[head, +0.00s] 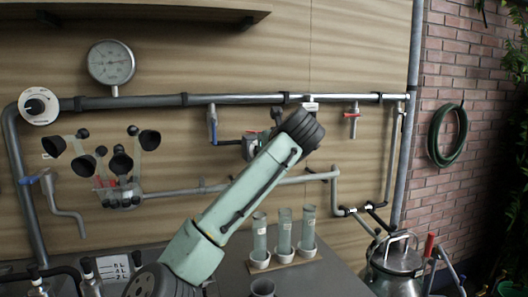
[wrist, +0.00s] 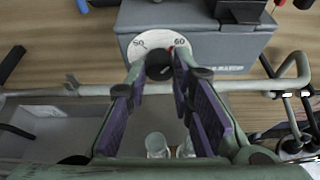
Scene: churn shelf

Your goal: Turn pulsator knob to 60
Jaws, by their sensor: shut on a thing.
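The pulsator knob (wrist: 159,66) is dark and round, at the upper middle of the wrist view. It sits in front of a pale dial plate (wrist: 152,40) on a grey box (wrist: 195,20). The plate reads 50 at left and 60 at right. A small red mark shows just left of and below the 60. My gripper (wrist: 160,72) has one finger on each side of the knob and is shut on it. In the head view my arm covers most of the knob area, and only part of the grey box (head: 250,147) shows.
Grey pipes run along the wall. A round gauge (head: 111,62) and a white dial (head: 38,106) are at left. A milking cluster (head: 118,175) hangs below them. Several tubes stand in a rack (head: 284,260) under my arm. A metal churn (head: 395,260) is at right.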

